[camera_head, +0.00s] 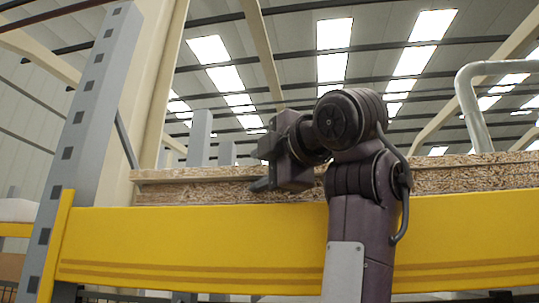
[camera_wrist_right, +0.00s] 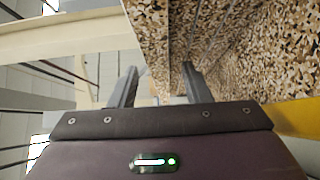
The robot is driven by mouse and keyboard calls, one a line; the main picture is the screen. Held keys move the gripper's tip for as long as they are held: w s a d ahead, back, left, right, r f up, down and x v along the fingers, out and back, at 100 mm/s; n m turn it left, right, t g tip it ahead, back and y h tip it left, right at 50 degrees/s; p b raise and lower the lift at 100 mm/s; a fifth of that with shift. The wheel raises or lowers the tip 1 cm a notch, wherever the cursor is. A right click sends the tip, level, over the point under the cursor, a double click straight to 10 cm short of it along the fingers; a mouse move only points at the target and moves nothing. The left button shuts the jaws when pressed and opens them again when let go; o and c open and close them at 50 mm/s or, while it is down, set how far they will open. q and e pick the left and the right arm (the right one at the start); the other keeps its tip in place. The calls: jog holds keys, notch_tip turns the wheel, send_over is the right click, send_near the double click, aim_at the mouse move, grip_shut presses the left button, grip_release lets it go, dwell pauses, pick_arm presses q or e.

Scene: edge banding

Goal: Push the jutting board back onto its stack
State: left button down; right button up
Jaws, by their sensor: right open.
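A stack of chipboard boards (camera_head: 170,197) lies on the yellow beam of a rack. The thin top board (camera_head: 165,175) appears to stick out a little past the layers under it at the left end; how far is hard to tell from this low angle. My right gripper (camera_head: 262,172) is in front of the stack's near edge, pointing left, its arm hiding part of the boards. Chipboard (camera_wrist_right: 270,60) fills the right side there, close beside the right finger. My left gripper is not in view.
The yellow beam (camera_head: 180,245) runs across below the boards. A grey perforated rack post (camera_head: 75,140) stands at the left. A bent metal tube (camera_head: 467,90) rises behind the stack at the right. The space left of the gripper along the front edge looks clear.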

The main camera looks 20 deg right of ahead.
jog(key=shift+a, duration=0.1)
grip_shut()
dwell(1.4)
